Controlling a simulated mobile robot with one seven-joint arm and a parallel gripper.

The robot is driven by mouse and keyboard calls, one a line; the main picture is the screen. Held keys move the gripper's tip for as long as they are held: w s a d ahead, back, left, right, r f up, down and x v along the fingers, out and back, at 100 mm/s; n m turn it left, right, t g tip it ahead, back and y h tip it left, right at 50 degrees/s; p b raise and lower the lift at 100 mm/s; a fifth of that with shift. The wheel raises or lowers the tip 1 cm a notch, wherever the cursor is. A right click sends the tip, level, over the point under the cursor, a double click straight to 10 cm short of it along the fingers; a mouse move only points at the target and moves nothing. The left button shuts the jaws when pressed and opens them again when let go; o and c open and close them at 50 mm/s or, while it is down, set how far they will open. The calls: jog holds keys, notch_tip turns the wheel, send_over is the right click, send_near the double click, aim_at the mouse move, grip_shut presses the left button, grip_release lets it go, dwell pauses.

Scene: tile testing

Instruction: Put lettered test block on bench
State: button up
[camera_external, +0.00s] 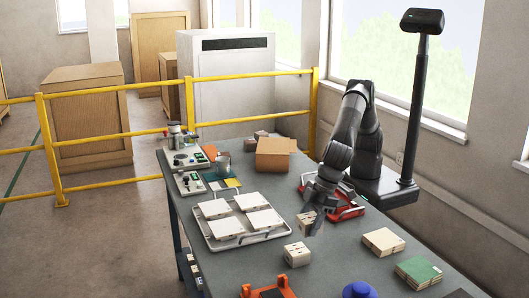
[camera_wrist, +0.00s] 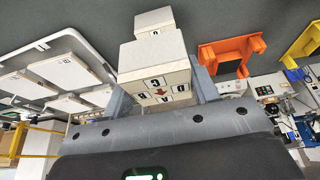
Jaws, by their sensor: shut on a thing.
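My gripper (camera_external: 310,226) is low over the grey bench (camera_external: 270,268), right of the tile tray. Its two grey fingers (camera_wrist: 157,96) are shut on a pale lettered test block (camera_wrist: 155,60). The face towards the wrist camera carries black letters in squares and a red arrow. In the external view the held block (camera_external: 304,219) is partly hidden by the fingers. I cannot tell whether its underside touches the bench. A second pale block (camera_external: 297,254) stands on the bench nearer the camera. It also shows beyond the held block in the wrist view (camera_wrist: 153,19).
A metal tray (camera_external: 243,242) with several white tiles lies left of my gripper. A red frame (camera_external: 347,212) is close on its right. Wooden (camera_external: 383,241) and green-topped (camera_external: 418,270) stacks stand at right. An orange fixture (camera_external: 266,291) and blue object (camera_external: 359,290) are at the front.

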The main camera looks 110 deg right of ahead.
aim_at(230, 150)
jog(key=shift+w+d+r, duration=0.2)
jog(key=shift+d+r, duration=0.25)
jog(key=shift+d, duration=0.3)
